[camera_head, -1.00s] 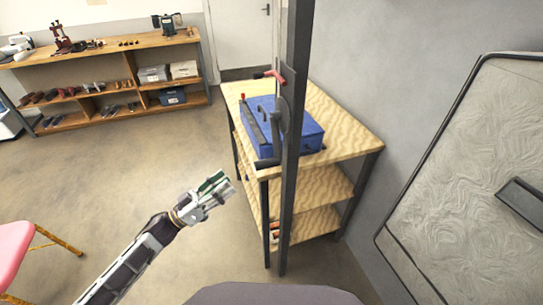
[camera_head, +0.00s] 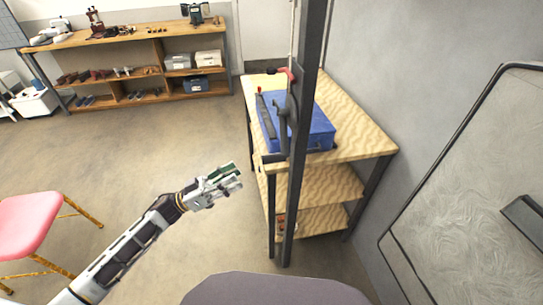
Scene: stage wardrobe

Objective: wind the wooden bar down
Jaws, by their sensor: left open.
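A dark upright post (camera_head: 302,130) stands in front of a wooden shelf table. A dark crank (camera_head: 284,118) is on its left side, with a black handle (camera_head: 273,158) at its lower end. A red-ended lever (camera_head: 287,72) sits above the crank. I cannot make out a wooden bar in this view. My left gripper (camera_head: 236,178) is open and empty, to the left of the post and lower in the picture than the crank handle, apart from both. My right gripper is not in view.
A blue case (camera_head: 318,132) lies on the wooden shelf table (camera_head: 350,115) behind the post. A pink stool (camera_head: 27,222) stands at left. A long workbench (camera_head: 135,32) with shelves is at the back left. A framed panel (camera_head: 480,190) is at right. The floor between is clear.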

